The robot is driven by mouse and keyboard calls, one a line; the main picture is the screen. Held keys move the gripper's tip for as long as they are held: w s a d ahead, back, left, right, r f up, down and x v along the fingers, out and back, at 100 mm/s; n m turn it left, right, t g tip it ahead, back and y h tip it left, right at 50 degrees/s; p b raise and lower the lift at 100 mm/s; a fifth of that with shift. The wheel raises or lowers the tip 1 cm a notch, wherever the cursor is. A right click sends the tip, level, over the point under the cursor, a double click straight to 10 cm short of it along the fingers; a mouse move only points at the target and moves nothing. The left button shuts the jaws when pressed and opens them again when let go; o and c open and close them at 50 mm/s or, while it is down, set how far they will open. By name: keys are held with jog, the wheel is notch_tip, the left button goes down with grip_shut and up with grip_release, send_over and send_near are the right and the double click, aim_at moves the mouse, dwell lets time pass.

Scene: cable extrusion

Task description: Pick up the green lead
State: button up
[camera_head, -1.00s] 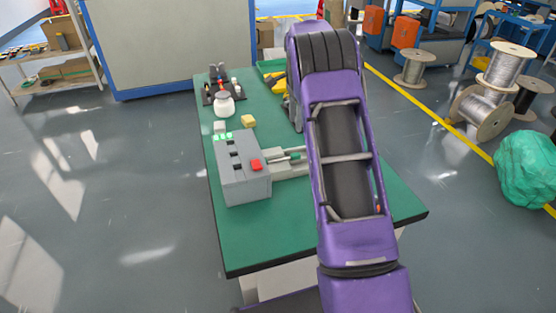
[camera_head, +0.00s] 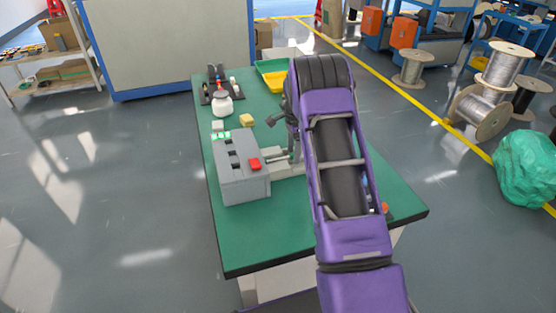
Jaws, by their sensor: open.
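My gripper (camera_head: 283,136) is over the table beside the grey tester box, left of my purple arm. It is small and dark here; one finger sticks out to the left and it is open. The green lead cannot be made out now; my gripper and arm cover the area by the light grey fixture (camera_head: 288,168). The grey box (camera_head: 243,182) has a red button (camera_head: 255,163), dark slots and green lights.
A small orange-tipped item (camera_head: 385,208) lies right of my arm. The table's front left is clear.

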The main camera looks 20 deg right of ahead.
grip_shut()
jog(key=shift+r, duration=0.1)
dwell(0.4)
jog(key=shift+d+r, duration=0.3)
jog(key=shift+d, duration=0.05)
jog(key=d+r+p, duration=0.2)
jog(key=d+r, duration=0.1)
jog(key=d, duration=0.5)
jog(key=d+r+p, duration=0.3)
jog(key=d+r, duration=0.1)
jog(key=d, duration=0.4)
jog(key=shift+d+r, duration=0.2)
jog(key=shift+d, duration=0.2)
notch_tip(320, 180, up, 8)
jog(key=shift+p, duration=0.3)
dwell(0.7)
